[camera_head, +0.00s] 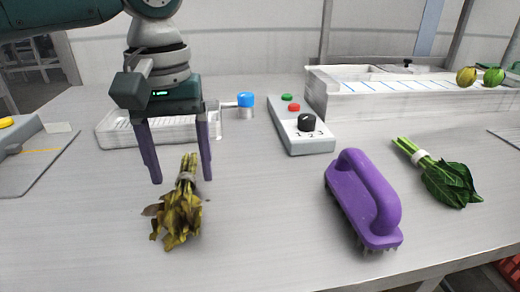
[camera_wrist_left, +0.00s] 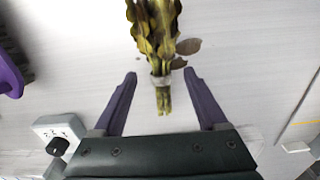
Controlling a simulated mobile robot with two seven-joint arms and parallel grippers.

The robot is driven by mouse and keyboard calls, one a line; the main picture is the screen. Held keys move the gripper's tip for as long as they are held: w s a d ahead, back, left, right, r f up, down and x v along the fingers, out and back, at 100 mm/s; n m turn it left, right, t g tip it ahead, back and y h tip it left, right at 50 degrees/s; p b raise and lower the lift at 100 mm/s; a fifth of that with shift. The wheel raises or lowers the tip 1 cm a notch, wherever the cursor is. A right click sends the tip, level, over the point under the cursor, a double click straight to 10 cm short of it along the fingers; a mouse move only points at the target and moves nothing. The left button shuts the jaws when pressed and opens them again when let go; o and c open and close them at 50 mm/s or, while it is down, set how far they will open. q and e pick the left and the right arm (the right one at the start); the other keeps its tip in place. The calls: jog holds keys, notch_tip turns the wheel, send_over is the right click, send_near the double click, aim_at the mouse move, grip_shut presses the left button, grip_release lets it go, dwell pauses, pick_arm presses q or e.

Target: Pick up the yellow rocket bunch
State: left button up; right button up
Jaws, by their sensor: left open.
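The yellow rocket bunch (camera_head: 177,215) lies on the table at the left of the head view, its wilted leaves toward the front and its tied stems toward the back. My left gripper (camera_head: 181,182) is open above the stems, one finger on each side. In the left wrist view the bunch (camera_wrist_left: 155,25) points between the open fingers (camera_wrist_left: 160,74), with its pale band and stem ends between them. The fingers look apart from the stems. My right gripper is not in view.
A purple brush (camera_head: 362,200) and a green leafy bunch (camera_head: 446,182) lie to the right. A control box (camera_head: 302,130) with a knob and a white tray (camera_head: 115,131) stand behind. The table between bunch and brush is clear.

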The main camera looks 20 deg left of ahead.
pick_arm(q)
notch_tip(320, 180, down, 2)
jog(key=shift+f, duration=0.25)
grip_shut()
dwell(0.5)
